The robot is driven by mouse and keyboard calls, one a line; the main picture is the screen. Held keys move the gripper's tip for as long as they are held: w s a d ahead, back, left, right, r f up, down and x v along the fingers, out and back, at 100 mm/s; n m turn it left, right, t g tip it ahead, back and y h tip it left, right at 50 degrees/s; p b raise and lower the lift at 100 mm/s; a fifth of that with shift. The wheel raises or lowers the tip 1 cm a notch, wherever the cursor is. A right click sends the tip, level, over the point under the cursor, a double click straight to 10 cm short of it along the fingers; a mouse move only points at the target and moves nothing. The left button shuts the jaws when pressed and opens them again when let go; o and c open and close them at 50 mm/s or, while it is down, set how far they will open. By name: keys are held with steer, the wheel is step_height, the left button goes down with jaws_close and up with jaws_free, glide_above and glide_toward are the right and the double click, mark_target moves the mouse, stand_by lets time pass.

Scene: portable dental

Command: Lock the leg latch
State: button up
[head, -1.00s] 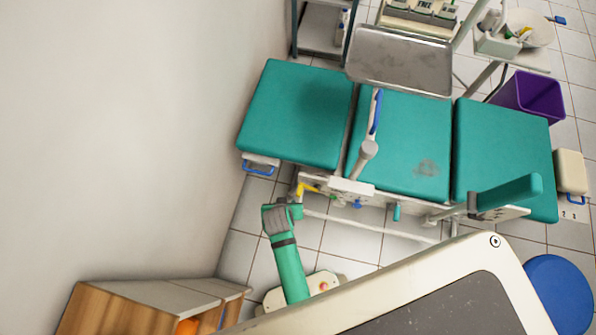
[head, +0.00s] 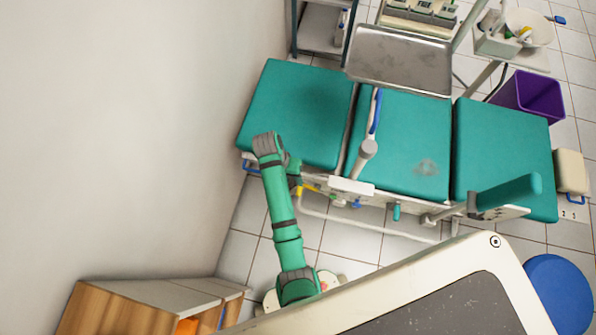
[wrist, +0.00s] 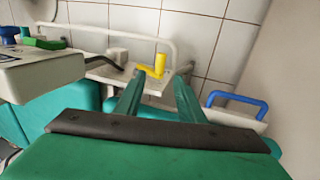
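A yellow lever, which looks like the leg latch, sits at the front edge of the teal chair's frame in the head view (head: 298,190), partly hidden by my arm. In the wrist view the yellow lever (wrist: 153,68) has an upright post and stands just beyond my fingertips, between them in the picture. My gripper (wrist: 158,76) has its two green fingers apart with nothing between them. I cannot tell that either finger touches the lever. In the head view my gripper (head: 296,180) is mostly hidden by the wrist, beside the left teal pad (head: 300,100).
A blue handle (wrist: 238,102) is right of the fingers; it also shows under the left pad (head: 250,168). A white rail (wrist: 118,35) runs behind the lever. A pale box with blue and green knobs (wrist: 40,70) is at left. A metal tray (head: 400,60) hangs above the chair.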

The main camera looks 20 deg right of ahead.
mark_target(299, 189)
steer(key=x, duration=0.9)
steer(key=shift+r, duration=0.1)
jaws_close()
